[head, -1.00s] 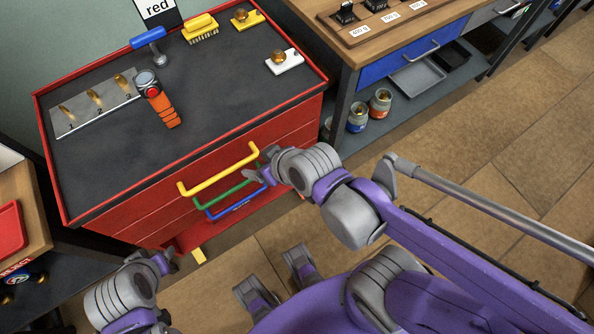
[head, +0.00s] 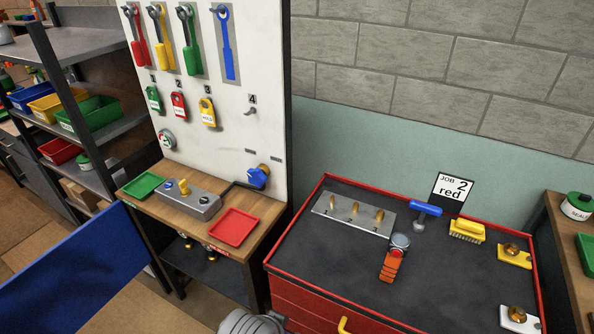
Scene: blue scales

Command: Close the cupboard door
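A flat blue panel (head: 75,275) stands upright at the lower left of the head view. It looks like an open cupboard door, cut off by the left and bottom picture edges. Its handle does not show, and I cannot tell where it is hinged. Only a grey rounded part of my own arm shows at the bottom edge, apart from the panel in the picture. Neither gripper's fingers are in view.
A red tool cabinet (head: 285,288) stands at the right, with a torch (head: 391,262) and other tools on top. A wooden bench (head: 150,215) with a green tray (head: 143,185) and red tray (head: 233,227) stands under a white tool board (head: 222,130). Shelves (head: 85,45) hold bins behind the panel.

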